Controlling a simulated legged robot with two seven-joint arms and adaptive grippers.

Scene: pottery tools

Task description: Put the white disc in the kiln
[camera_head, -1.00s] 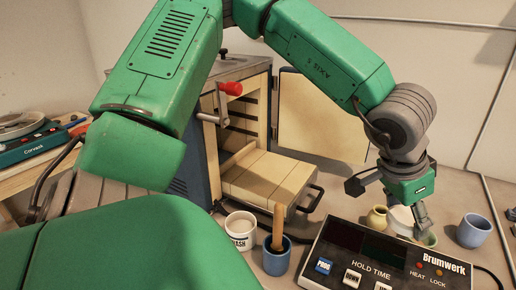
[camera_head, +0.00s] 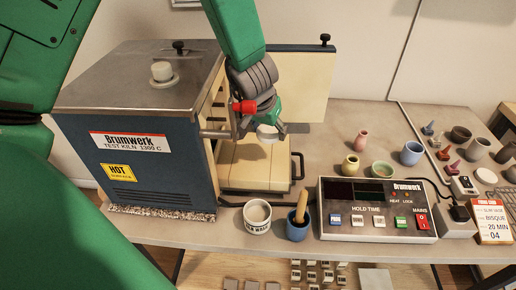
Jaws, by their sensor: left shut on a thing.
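The blue-grey kiln (camera_head: 130,155) stands at the left of the bench with its cream-lined door (camera_head: 305,95) open to the right. A cream tray (camera_head: 258,168) sticks out at the front of its opening. The arm and gripper hide much of the kiln's inside. My right gripper is not in view.
A white cup (camera_head: 257,217) and a blue cup with a wooden handle (camera_head: 298,225) stand before the tray. The controller (camera_head: 375,208) is to their right. Small pots, including a yellow vase (camera_head: 350,166) and blue cup (camera_head: 411,153), stand behind it.

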